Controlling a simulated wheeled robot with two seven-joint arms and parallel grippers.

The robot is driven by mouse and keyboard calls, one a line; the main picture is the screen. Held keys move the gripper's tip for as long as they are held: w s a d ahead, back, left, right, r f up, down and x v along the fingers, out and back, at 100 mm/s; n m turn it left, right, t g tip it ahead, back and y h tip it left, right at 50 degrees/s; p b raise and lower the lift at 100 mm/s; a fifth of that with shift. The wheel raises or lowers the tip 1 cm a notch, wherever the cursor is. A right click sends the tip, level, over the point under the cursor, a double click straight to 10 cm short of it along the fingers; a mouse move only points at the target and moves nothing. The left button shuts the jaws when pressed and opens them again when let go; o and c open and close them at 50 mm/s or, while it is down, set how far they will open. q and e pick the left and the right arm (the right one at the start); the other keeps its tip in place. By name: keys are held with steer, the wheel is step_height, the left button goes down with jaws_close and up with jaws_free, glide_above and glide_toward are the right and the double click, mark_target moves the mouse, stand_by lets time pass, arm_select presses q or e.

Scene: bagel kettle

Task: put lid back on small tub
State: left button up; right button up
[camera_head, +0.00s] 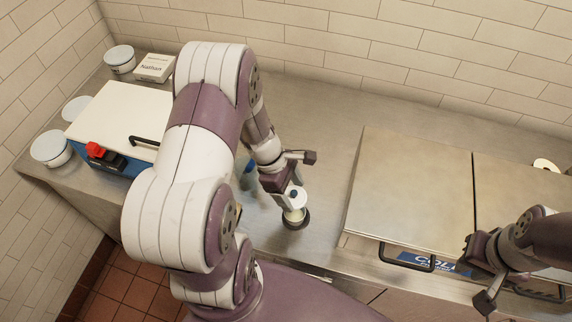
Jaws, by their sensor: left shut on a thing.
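My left gripper (293,184) is shut on the small white lid (297,200), which has a dark blue knob on top. The lid is directly above the small tub (295,215), a pale round container with a dark ring around its base, on the steel counter. The lid covers most of the tub from this view, and I cannot tell whether the two touch. My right gripper (484,276) is at the right, over the front edge of the cold unit, away from the tub.
A cold unit (407,190) with flat metal lids fills the right of the counter (310,110). A white-topped blue box (118,112) with a red switch stands at left, with several round white-lidded tubs and a small white box (154,67). A blue item (248,178) is partly hidden by my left arm.

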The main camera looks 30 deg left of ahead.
arm_select(q)
steer(key=shift+d+m, duration=0.25)
steer(key=shift+m, duration=0.25)
steer(key=shift+w+d+f+g, duration=0.1)
steer(key=shift+d+f+g, duration=0.05)
steer(key=shift+g, duration=0.15)
steer(key=shift+f+b, duration=0.3)
steer(key=shift+b, duration=0.15)
steer(key=f+b, duration=0.4)
steer(key=shift+a, duration=0.2)
steer(key=shift+d+f+b, duration=0.1)
steer(key=shift+f+b, duration=0.4)
steer(key=shift+f, duration=0.25)
steer(key=shift+f, duration=0.15)
stand_by(0.5)
